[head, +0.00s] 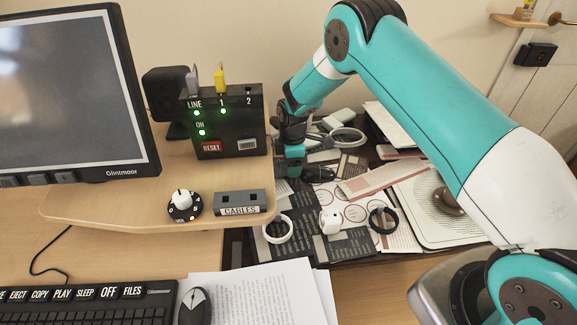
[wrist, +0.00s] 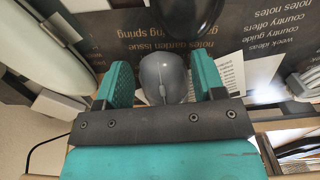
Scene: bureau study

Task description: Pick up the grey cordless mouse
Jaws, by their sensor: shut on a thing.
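The grey mouse (wrist: 163,78) is between the two teal fingers of my gripper (wrist: 164,84) in the wrist view. The gripper is shut on it. Its smooth rounded back shows, and the dark crossbar of the gripper hides its near end. In the head view my gripper (head: 290,163) is low over the paper-strewn area right of the black switch box, and I cannot make out the held mouse there.
Another mouse, dark with a grey top (head: 194,306), lies beside the keyboard (head: 88,304). The black switch box (head: 228,122) and cables block (head: 240,202) stand on the wooden shelf (head: 120,200) left of my gripper. Papers, a white ring (head: 278,229) and a black ring (head: 383,220) lie nearby.

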